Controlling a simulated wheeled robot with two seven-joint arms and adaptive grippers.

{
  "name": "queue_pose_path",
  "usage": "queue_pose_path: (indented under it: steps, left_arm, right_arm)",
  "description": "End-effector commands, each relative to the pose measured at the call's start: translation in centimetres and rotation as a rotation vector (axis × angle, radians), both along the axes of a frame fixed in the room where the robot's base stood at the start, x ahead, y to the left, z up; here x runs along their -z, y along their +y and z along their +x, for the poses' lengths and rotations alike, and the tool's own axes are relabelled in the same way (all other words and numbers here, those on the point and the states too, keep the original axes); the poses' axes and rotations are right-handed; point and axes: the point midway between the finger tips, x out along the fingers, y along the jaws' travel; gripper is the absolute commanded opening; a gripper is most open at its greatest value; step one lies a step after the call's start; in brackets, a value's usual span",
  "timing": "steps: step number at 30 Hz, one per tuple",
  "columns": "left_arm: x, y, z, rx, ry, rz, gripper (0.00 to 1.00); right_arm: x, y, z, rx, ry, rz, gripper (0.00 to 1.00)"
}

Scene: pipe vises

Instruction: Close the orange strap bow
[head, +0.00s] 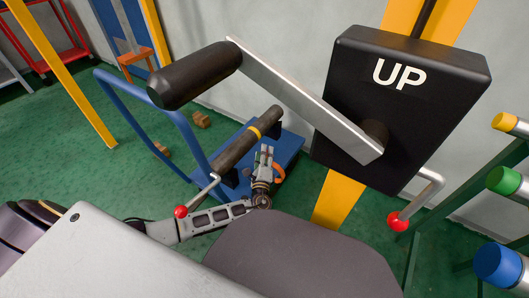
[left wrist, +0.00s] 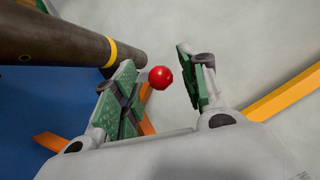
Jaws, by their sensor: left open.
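The orange strap bow (head: 279,173) shows in the head view as a curved orange piece just right of my left gripper (head: 267,153), partly hidden by it. In the left wrist view an orange strip (left wrist: 147,123) shows between the fingers, partly covered by the left finger. A red ball knob (left wrist: 160,77) is seen above this strip, between the open fingers of my left gripper (left wrist: 157,70). Whether the fingers touch the knob cannot be told. My left gripper is open and holds nothing visible. My right gripper is not in view.
A dark pipe with a yellow band (head: 253,132) lies over the blue stand (head: 287,150), left of my left gripper; it also shows in the left wrist view (left wrist: 60,45). A lever with a red knob (head: 181,211) is near my forearm. A black box marked UP (head: 400,110) with a crank stands right.

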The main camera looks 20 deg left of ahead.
Motion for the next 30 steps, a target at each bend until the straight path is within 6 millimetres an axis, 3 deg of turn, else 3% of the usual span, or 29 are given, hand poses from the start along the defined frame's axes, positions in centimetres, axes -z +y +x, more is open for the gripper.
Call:
queue_pose_path:
  steps: [21, 30]
  left_arm:
    - [0.7, -2.8, -8.2, 0.003, -0.002, -0.001, 0.43]
    - [0.7, -3.2, -9.5, 0.001, -0.002, -0.001, 0.43]
  right_arm:
    - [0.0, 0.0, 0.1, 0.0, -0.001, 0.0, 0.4]
    - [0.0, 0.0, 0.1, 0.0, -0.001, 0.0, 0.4]
